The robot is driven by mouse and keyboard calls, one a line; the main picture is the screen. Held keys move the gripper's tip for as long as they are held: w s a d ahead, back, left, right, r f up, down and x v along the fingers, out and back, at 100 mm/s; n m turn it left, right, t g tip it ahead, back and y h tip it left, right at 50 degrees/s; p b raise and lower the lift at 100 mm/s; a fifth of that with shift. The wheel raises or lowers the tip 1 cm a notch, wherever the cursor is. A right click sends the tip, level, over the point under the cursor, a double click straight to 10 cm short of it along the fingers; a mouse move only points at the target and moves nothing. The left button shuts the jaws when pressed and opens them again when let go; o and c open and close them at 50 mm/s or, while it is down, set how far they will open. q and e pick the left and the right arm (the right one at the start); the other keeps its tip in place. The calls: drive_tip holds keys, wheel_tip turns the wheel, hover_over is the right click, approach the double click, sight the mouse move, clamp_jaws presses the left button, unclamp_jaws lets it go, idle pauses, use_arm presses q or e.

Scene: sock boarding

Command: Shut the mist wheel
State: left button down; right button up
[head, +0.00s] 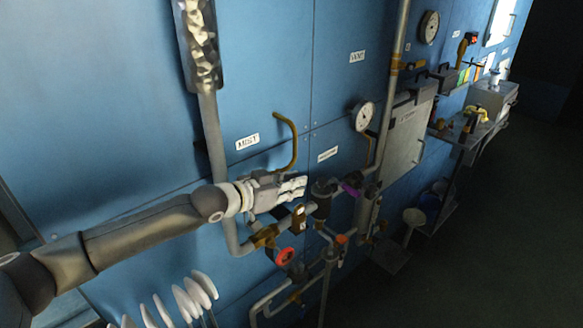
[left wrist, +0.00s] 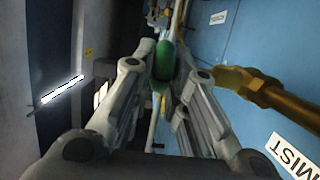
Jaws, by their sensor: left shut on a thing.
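My left gripper (head: 292,188) reaches in from the left in the head view, below the white MIST label (head: 247,141). In the left wrist view the left gripper (left wrist: 160,84) has its two fingers on either side of a green rounded part (left wrist: 163,60), seen edge-on, which looks like a wheel rim. The gripper is shut on this green wheel. In the head view the green wheel is hidden by the hand, so I cannot tell how far it is turned. The MIST label also shows in the left wrist view (left wrist: 290,155). My right gripper is not in view.
A brass bent pipe (head: 293,140) rises close above the hand. A red wheel (head: 285,255) sits below it on the pipework. A pressure gauge (head: 363,116) and a grey box (head: 407,138) are to the right. White paddle-like boards (head: 200,287) stand at the lower left.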

use_arm(q)
drive_tip(key=p, duration=0.1)
drive_tip(key=g+y+p, duration=0.1)
drive_tip(key=shift+w+d+r+p, duration=0.1)
drive_tip(key=shift+r+p, duration=0.15)
drive_tip(key=shift+p, duration=0.1)
drive_tip(key=shift+f+g+y+p, duration=0.15)
drive_tip(key=shift+g+y+p, duration=0.2)
drive_tip(key=shift+g+y, duration=0.15)
drive_tip(key=shift+f, duration=0.15)
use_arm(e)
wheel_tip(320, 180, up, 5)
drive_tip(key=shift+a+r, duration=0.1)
use_arm(q)
drive_tip(key=shift+g+y, duration=0.4)
drive_tip(key=c, duration=1.4)
unclamp_jaws()
drive_tip(key=shift+w+f, duration=0.1)
drive_tip(key=v, duration=1.2)
